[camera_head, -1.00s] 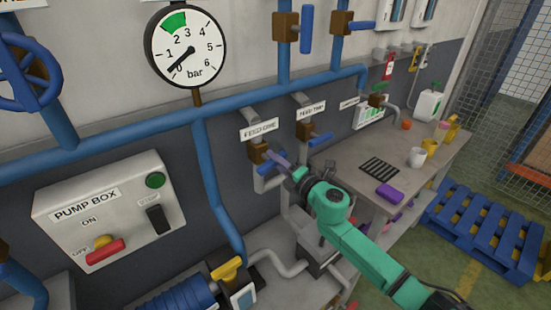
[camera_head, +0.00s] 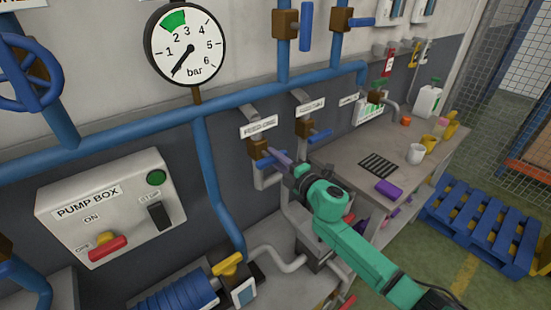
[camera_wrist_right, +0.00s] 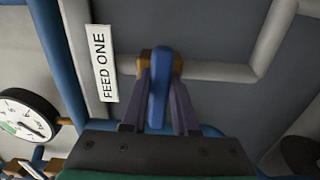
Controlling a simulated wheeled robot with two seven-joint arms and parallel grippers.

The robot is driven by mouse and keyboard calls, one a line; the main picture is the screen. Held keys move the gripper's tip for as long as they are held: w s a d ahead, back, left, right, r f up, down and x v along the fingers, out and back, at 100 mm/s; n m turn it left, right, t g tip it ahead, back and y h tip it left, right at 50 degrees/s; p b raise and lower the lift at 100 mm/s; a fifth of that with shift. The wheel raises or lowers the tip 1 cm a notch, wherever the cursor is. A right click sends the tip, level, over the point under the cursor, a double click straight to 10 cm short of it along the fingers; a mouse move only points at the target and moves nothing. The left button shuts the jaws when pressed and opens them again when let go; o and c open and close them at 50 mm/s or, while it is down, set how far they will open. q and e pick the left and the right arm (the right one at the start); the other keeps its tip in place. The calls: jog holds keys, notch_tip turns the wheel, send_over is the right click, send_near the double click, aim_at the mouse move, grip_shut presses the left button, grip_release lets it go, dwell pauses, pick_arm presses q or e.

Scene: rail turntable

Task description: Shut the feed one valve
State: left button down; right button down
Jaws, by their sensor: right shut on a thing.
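The feed one valve has a brown body (camera_head: 257,147) under the FEED ONE sign (camera_head: 258,126) on the wall pipe. Its blue handle (camera_wrist_right: 158,88) stands between the two purple fingers of my right gripper (camera_wrist_right: 160,105) in the wrist view. My right gripper, at the valve in the head view (camera_head: 279,157), is shut on that handle. In the head view the fingers partly cover the handle. The sign also shows in the wrist view (camera_wrist_right: 104,63). My left gripper is in no view.
A second valve (camera_head: 304,128) with a blue handle sits close to the right. The pressure gauge (camera_head: 186,43) above has its needle near 0. A pump box (camera_head: 110,208) is at left. A workbench (camera_head: 345,157) with a cup (camera_head: 415,153) is at right.

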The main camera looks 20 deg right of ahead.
jog(key=c, duration=0.7)
grip_release()
jog(key=shift+a, duration=0.1)
jog(key=b+v, duration=0.4)
jog(key=v, duration=1)
jog(key=shift+s, duration=0.25)
jog(key=shift+f, duration=0.1)
